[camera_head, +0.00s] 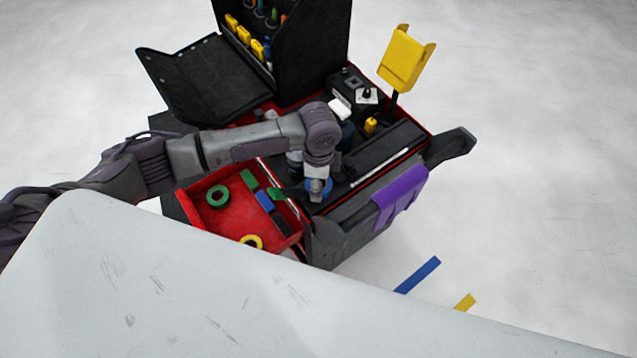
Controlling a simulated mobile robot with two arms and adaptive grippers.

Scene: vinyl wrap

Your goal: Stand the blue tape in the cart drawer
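The blue tape (328,186) is a blue roll on the black top of the cart (340,240), close to the open drawer. My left gripper (316,196) points down at it, and its fingers hide much of the roll. I cannot tell whether the fingers are closed on it. The red cart drawer (215,229) is pulled out to the left of the gripper. It holds a green tape roll (217,187), a yellow tape roll (251,239) and several small green, blue and black pieces. My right gripper is out of view.
A black tool case (312,50) stands open at the cart's back. A yellow holder (403,62) rises at the right, and a purple cloth (401,195) hangs over the side. A white scratched surface (190,290) fills the foreground. Blue and yellow strips lie on the floor.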

